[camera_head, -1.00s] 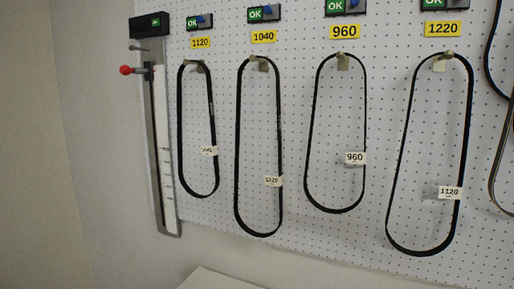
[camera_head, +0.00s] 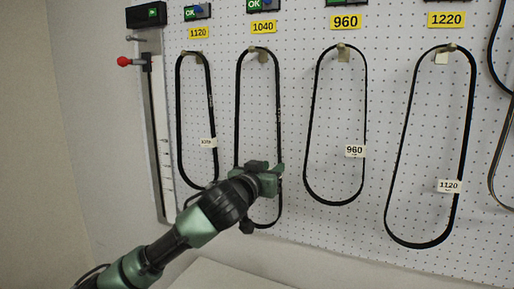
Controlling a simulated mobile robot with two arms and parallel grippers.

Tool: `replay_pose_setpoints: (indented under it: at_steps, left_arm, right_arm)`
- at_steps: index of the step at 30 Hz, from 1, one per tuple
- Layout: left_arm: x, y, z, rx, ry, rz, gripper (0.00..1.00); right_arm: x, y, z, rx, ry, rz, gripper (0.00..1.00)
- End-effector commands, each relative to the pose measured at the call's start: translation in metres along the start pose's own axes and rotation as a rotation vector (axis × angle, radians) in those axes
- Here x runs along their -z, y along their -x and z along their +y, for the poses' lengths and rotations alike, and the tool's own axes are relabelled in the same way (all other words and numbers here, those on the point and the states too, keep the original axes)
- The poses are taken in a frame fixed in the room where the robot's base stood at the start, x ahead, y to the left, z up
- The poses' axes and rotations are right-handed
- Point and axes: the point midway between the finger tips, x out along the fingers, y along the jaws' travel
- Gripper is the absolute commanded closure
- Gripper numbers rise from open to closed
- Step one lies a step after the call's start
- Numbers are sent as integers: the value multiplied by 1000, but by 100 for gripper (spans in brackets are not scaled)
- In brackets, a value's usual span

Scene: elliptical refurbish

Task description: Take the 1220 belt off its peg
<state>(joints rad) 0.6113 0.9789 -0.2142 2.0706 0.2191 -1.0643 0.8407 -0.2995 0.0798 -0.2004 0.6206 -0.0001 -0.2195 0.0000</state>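Black belts hang on pegs on a white pegboard. The belt under the yellow 1040 sign (camera_head: 264,27) carried a tag that seemed to read 1220 a second ago; my gripper now covers that tag. This belt (camera_head: 237,110) hangs from its peg (camera_head: 262,56). My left gripper (camera_head: 270,172) is in front of its lower part; contact and finger opening cannot be made out. Under the yellow 1220 sign (camera_head: 446,20), a larger belt (camera_head: 470,110) hangs from its peg (camera_head: 443,55), with a tag reading 1120 (camera_head: 449,186). My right gripper is not in view.
A belt under the 1120 sign (camera_head: 181,110) hangs close left of my gripper. A belt tagged 960 (camera_head: 365,100) hangs to the right. A metal gauge with a red knob (camera_head: 124,61) is at the board's left edge. A pale surface (camera_head: 215,275) lies below.

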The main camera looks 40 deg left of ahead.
Motion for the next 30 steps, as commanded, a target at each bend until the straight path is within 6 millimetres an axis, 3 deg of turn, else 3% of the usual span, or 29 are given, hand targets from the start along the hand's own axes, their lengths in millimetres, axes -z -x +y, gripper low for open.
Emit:
replay_pose_setpoints:
  at_steps: [1, 5, 19, 29, 30]
  left_arm:
    - [14, 0, -4, 4, 9, 23, 70]
    - [27, -10, -8, 7, 22, 40, 70]
    - [33, -70, -4, 7, 21, 37, 70]
    - [30, -78, -4, 6, 18, 39, 70]
    - [30, -78, -4, 6, 18, 39, 81]
  right_arm:
    - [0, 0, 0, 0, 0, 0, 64]
    - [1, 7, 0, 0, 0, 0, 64]
    - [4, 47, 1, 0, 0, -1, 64]
    - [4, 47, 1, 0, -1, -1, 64]
    - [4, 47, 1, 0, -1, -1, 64]
